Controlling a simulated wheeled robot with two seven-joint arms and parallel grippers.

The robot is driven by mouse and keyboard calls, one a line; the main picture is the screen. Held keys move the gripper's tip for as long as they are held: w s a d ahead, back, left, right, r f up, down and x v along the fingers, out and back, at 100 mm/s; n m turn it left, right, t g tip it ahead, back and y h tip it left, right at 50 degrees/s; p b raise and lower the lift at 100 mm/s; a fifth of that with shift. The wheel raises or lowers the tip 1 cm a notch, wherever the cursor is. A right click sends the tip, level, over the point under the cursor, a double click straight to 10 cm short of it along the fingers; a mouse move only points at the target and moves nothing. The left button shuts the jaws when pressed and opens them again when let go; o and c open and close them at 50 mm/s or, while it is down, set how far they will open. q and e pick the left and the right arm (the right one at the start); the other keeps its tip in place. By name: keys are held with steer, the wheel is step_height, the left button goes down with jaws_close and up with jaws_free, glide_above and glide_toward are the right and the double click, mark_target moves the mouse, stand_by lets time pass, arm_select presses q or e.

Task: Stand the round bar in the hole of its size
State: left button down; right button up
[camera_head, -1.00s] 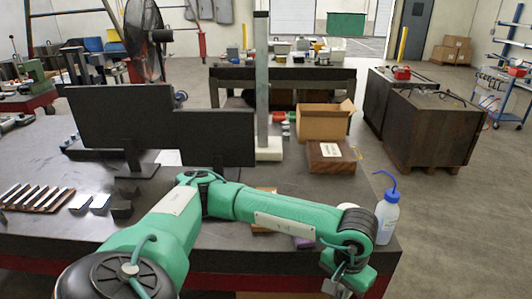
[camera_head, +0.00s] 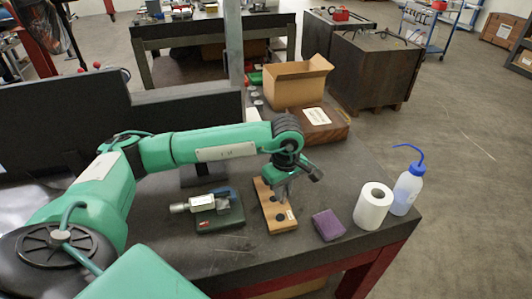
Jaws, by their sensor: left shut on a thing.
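A wooden block with holes (camera_head: 281,224) lies on the dark workbench near its front edge. One dark hole shows in its near half; the far half is partly behind my gripper. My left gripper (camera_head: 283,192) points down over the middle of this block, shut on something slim. I take this to be the round bar, but it is mostly hidden and too small to make out. I cannot tell whether its lower end is above a hole or in one. My right gripper is out of view.
A green stand with a metal instrument (camera_head: 212,209) sits left of the block. To the right are a purple block (camera_head: 328,225), a white roll (camera_head: 373,206) and a wash bottle (camera_head: 408,188). A brown box (camera_head: 325,126) and an open carton (camera_head: 297,84) stand behind. Black screens (camera_head: 70,118) stand left.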

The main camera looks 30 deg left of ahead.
arm_select(q)
steer(key=w+a+n, duration=0.1)
steer(key=n, duration=0.1)
steer(key=w+a+r+n+p, duration=0.1)
steer(key=a+n, duration=0.1)
steer(key=n, duration=0.1)
steer(key=w+a+n, duration=0.1)
steer(key=n, duration=0.1)
steer(key=shift+w+a+r+n, duration=0.1)
steer(key=shift+a+r+n, duration=0.05)
steer(key=shift+r+n, duration=0.2)
steer(key=shift+w+a+f+n+b, duration=0.15)
steer(key=shift+w+a+f+n, duration=0.55)
steer(key=shift+n, duration=0.7)
steer(key=shift+w+a+f+n+b, duration=0.15)
steer(key=shift+a+f+n, duration=0.4)
steer(key=shift+a+n, duration=0.65)
steer(key=shift+w+a+f+n+b, duration=0.15)
steer(key=shift+w+a+f+n, duration=0.4)
steer(key=shift+n, duration=1.1)
steer(key=shift+s, duration=0.1)
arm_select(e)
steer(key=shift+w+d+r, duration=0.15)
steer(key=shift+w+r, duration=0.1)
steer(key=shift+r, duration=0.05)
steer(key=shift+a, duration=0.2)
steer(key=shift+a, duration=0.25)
